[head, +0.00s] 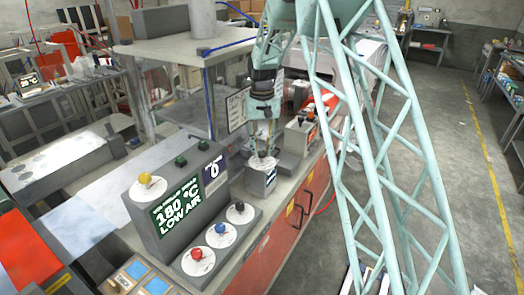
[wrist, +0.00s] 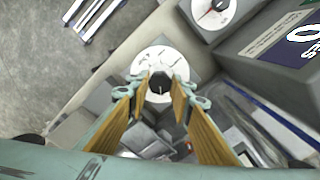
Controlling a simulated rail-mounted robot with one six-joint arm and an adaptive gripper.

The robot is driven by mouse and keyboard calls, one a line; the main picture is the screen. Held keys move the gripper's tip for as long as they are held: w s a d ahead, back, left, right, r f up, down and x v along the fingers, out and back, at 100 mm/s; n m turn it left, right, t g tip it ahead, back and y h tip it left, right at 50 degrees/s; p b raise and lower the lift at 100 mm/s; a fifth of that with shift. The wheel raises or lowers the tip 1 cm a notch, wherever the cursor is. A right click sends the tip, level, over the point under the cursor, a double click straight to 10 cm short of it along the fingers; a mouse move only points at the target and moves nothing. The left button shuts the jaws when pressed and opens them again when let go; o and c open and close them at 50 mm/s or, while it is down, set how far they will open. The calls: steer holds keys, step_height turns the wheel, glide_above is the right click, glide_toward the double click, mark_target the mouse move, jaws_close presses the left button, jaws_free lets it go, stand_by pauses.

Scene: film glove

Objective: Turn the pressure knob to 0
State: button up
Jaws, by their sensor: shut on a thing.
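A dark knob (wrist: 159,86) stands in the middle of a round white dial (wrist: 160,58) in the wrist view. The dial lies on top of a small grey box (head: 261,180), beside the big control panel in the head view. My gripper (wrist: 160,85) points down over this dial, with one yellow-padded finger on each side of the knob, shut on it. It also shows in the head view (head: 262,150), low over the box. The knob's pointer and most of the dial marks are hidden or too small to read.
The grey control panel (head: 172,188) shows "180 °C LOW AIR" and carries a yellow knob (head: 144,178). Red (head: 196,254), blue (head: 220,228) and black (head: 239,206) knobs sit on dials along its front. Another small device (head: 300,132) stands just behind my gripper.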

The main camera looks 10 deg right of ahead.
mark_target(262, 152)
steer(key=n, duration=0.3)
steer(key=shift+n, duration=2.1)
steer(key=o, duration=0.9)
steer(key=shift+r, duration=0.1)
step_height(262, 152, up, 12)
steer(key=shift+f, duration=0.1)
